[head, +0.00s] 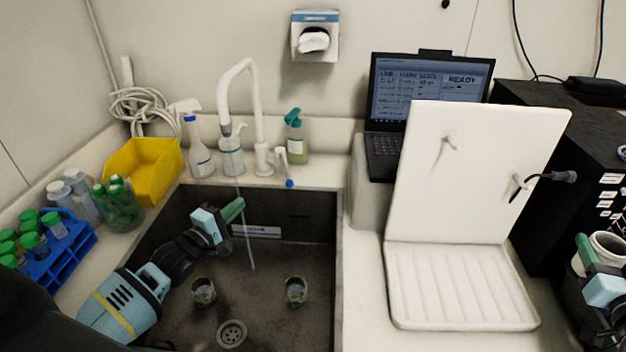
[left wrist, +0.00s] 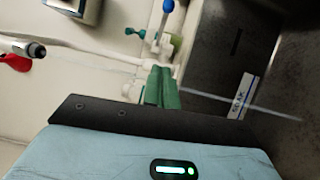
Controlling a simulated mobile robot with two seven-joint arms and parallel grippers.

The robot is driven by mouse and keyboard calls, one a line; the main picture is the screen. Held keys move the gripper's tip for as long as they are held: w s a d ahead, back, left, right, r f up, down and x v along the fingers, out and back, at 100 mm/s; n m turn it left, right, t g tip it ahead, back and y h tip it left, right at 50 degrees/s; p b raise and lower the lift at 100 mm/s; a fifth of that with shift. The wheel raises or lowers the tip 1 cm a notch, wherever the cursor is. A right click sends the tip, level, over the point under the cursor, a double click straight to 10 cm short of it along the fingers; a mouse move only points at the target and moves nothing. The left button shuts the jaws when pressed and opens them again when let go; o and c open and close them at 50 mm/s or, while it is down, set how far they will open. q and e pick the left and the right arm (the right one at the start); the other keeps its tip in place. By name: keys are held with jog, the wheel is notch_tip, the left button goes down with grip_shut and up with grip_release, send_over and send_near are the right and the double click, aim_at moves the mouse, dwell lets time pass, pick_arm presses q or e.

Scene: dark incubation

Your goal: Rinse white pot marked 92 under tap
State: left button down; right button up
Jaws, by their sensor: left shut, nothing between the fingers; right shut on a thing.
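A white pot (head: 608,244) with a dark inside is at the right edge of the head view; no number on it can be read. My right gripper (head: 588,254) is shut on it, partly cut off by the frame. The white tap (head: 240,72) arches over the dark sink (head: 320,225). A thin stream of water (head: 247,235) runs from it into the sink; the stream also crosses the left wrist view (left wrist: 215,98). My left gripper (head: 234,210) is shut and empty over the sink, close to the stream. Its green fingers show in the left wrist view (left wrist: 162,88).
Two small cups (head: 203,292) (head: 295,291) stand in the sink near the drain (head: 231,333). Bottles, a yellow bin (head: 145,170) and a blue tube rack (head: 62,245) line the left. A white draining rack (head: 465,285) and laptop (head: 425,95) stand between sink and pot.

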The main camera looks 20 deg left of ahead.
pick_arm(q)
send_near(284, 166)
jog(key=a, duration=0.1)
pick_arm(e)
jog(key=shift+w, duration=0.1)
pick_arm(q)
jog(key=shift+w+d+f, duration=0.2)
jog(key=shift+w+d, duration=1.4)
jog(key=shift+w, duration=0.05)
jog(key=shift+d, duration=0.1)
pick_arm(e)
jog(key=shift+f, duration=0.1)
